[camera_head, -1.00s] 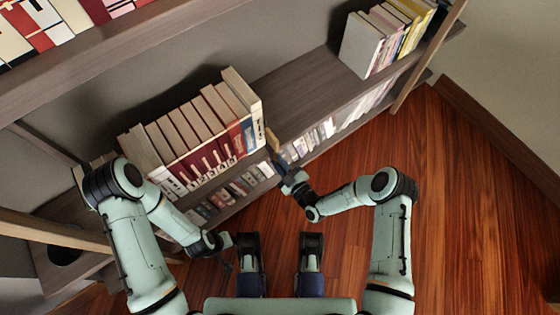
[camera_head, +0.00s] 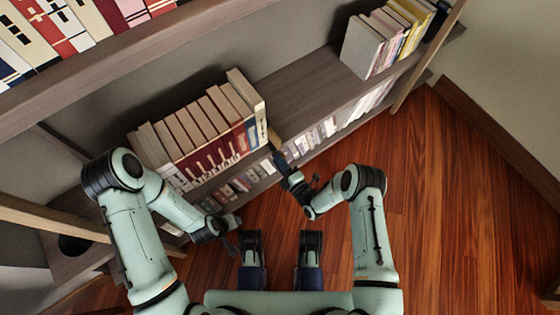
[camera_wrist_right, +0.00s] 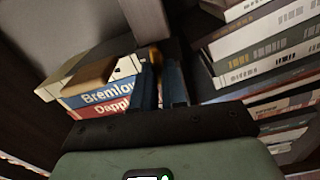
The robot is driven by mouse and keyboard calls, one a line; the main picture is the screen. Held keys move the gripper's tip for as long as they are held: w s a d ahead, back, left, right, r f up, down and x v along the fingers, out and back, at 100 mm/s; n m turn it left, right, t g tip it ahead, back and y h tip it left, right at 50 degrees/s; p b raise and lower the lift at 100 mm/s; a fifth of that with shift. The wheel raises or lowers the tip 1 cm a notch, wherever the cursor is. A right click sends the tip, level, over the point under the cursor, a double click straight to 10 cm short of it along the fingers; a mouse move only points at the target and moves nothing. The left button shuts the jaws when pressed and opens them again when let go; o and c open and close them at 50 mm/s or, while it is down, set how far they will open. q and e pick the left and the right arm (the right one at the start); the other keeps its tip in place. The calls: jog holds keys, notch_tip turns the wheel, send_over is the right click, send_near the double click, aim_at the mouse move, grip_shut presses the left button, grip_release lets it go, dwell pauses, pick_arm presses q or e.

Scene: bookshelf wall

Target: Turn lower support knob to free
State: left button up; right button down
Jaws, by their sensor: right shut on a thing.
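My right gripper (camera_head: 277,150) reaches to the front edge of the middle shelf, at the right end of the book row. It is shut on a small tan piece (camera_head: 274,138) at its fingertips. I cannot make out clearly whether this piece is the lower support knob. In the right wrist view the dark gripper fingers (camera_wrist_right: 166,85) are close together, beside books with blue and red spines, and they hide what is between them. My left gripper (camera_head: 228,236) hangs low in front of the shelves, away from the books. Its fingers are too small to read.
A row of books (camera_head: 205,135) stands on the middle shelf (camera_head: 300,85). More books (camera_head: 375,45) stand at its right end. Packed books (camera_head: 240,185) fill the shelf below. An upper shelf (camera_head: 130,55) overhangs at left. The wooden floor (camera_head: 450,220) at right is clear.

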pick_arm(q)
jog(key=shift+s+d+r, duration=0.2)
jog(key=shift+s, duration=0.15)
pick_arm(e)
jog(key=shift+f+n, duration=0.1)
jog(key=shift+n, duration=0.6)
pick_arm(q)
jog(key=shift+s, duration=0.1)
pick_arm(e)
jog(key=c, duration=1.2)
grip_release()
pick_arm(q)
jog(key=s+d+r+g+h+p, duration=0.1)
jog(key=s+d+r+p, duration=0.1)
jog(key=s+r+p, duration=0.1)
jog(key=shift+s+d+r+m+g, duration=0.2)
jog(key=shift+s+m+g, duration=0.15)
jog(key=shift+s, duration=0.45)
pick_arm(e)
jog(key=v, duration=1.3)
jog(key=shift+s+d, duration=0.2)
